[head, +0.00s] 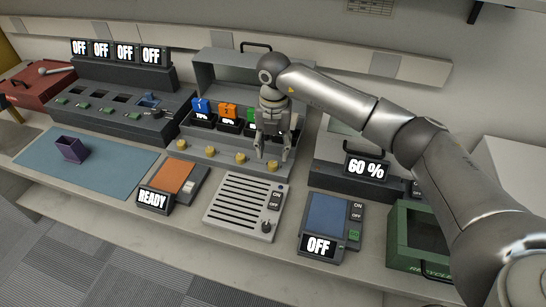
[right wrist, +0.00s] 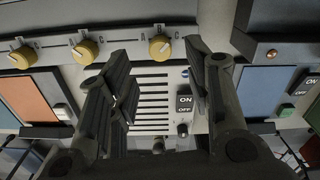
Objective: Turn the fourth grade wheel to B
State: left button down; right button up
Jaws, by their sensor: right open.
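Several yellow grade wheels sit in a row on the front ledge of a grey cabinet (head: 208,67). The fourth grade wheel (head: 272,165) is the rightmost and also shows in the right wrist view (right wrist: 160,47). Small letters surround it, but I cannot tell which one it points to. My right gripper (head: 272,156) is open, with its fingers pointing down just above the fourth wheel. In the right wrist view its fingertips (right wrist: 158,52) lie on either side of the wheel, apart from it. My left gripper is out of view.
Behind the wheels stand numbered blue (head: 200,106) and orange (head: 228,112) units. In front lies a slotted grey panel (head: 243,205) with ON/OFF buttons. A blue-topped device (head: 327,213) reads OFF, and a 60 % display (head: 366,169) stands right. A purple cup (head: 71,149) is left.

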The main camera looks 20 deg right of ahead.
aim_at(273, 163)
notch_tip(273, 163, up, 7)
jog(key=shift+f, duration=0.2)
jog(key=shift+f, duration=0.1)
dwell(0.4)
